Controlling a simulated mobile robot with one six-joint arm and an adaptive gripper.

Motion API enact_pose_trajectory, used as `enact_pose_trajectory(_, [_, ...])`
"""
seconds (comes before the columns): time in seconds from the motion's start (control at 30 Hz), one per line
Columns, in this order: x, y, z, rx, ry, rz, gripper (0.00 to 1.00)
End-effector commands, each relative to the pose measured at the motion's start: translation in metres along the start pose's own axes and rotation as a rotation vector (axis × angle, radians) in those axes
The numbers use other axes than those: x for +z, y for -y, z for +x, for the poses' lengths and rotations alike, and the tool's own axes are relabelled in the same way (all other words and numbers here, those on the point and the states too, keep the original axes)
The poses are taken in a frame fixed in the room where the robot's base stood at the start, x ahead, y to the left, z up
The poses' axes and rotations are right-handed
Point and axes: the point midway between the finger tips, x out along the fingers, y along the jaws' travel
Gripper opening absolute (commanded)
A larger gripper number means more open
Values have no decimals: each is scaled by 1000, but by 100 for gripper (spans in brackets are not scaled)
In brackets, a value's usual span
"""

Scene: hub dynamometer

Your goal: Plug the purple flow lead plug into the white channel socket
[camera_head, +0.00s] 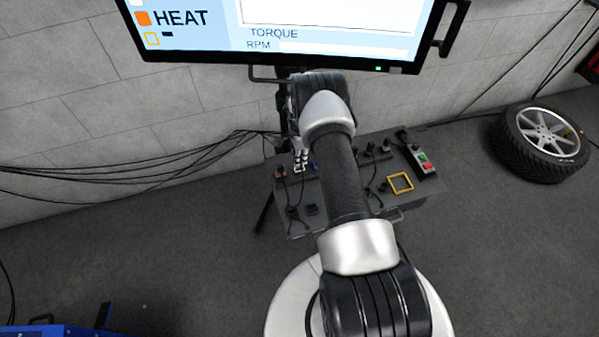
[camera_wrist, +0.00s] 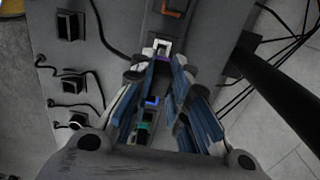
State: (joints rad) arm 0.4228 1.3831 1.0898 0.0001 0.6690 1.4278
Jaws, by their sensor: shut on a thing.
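My gripper (camera_wrist: 160,66) is shut on the purple flow lead plug (camera_wrist: 161,58), of which only a small purple part shows between the blue-padded fingertips. The white channel socket (camera_wrist: 163,46) is directly beyond the fingertips in the wrist view, with the plug right at its near side. I cannot tell whether the plug is in the socket or just short of it. In the head view my arm covers much of the panel, and the plug cannot be made out.
An orange-rimmed socket (camera_wrist: 172,8) lies beyond the white one, and a blue-rimmed socket (camera_wrist: 151,101) lies nearer, between the fingers. Black plugs with leads (camera_wrist: 70,26) stand to the left. The bench (camera_head: 340,222) also carries a yellow frame (camera_head: 400,183) and a red-green button box (camera_head: 423,161).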

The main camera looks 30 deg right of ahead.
Motion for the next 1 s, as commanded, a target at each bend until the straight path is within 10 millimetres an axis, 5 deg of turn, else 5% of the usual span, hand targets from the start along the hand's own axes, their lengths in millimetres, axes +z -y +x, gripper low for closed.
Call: enact_pose_trajectory(1.0, [0,0,16,-1,0,0,0])
